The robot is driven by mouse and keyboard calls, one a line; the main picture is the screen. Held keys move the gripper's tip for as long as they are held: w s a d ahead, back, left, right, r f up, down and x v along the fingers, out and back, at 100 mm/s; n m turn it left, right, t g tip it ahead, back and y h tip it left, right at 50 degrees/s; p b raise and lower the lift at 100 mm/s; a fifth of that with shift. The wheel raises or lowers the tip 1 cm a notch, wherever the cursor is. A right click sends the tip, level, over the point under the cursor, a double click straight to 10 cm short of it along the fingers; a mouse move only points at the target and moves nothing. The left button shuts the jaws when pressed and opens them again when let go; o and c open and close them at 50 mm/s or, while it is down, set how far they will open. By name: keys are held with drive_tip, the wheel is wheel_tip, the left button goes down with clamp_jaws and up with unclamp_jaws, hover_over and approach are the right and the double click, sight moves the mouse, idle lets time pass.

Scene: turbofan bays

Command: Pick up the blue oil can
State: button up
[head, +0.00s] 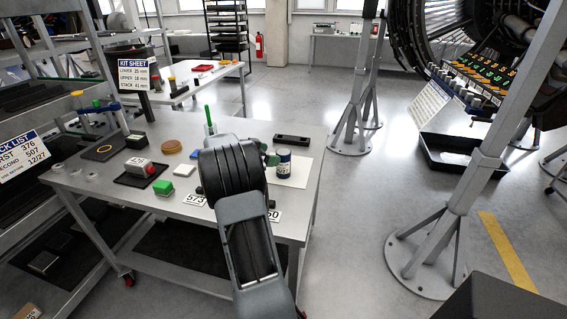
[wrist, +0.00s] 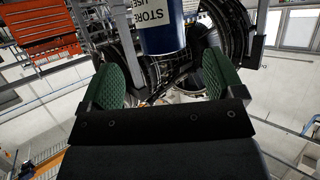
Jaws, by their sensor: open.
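The blue oil can (head: 284,168), with a white label, stands upright on a white sheet on the grey table. In the head view my gripper (head: 271,154) is just left of it, mostly hidden behind my dark arm. Nothing is held. I cannot tell whether a pad touches the can.
On the table (head: 312,190) are a dark block (head: 292,140) behind the can, a green block (head: 184,170), a tan disc (head: 171,147) and a black tray (head: 132,178). A grey stand (head: 452,210) is at right. Open floor lies between.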

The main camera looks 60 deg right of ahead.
sight(282, 152)
drive_tip(key=shift+p+x, duration=0.95)
drive_tip(key=shift+x, duration=2.65)
drive_tip(key=shift+w+r, duration=0.15)
drive_tip(key=c, duration=1.1)
drive_tip(key=shift+c, duration=0.2)
drive_tip(key=shift+r, duration=0.5)
wheel_tip(282, 152, up, 2)
drive_tip(key=shift+a+r+b, duration=0.1)
drive_tip(key=shift+r+b, duration=0.1)
drive_tip(key=shift+b, duration=0.45)
drive_tip(key=s+a+r+b, duration=0.3)
drive_tip(key=a+r, duration=0.6)
drive_tip(key=a, duration=0.4)
drive_tip(key=shift+s+r, duration=0.3)
drive_tip(key=shift+s, duration=0.15)
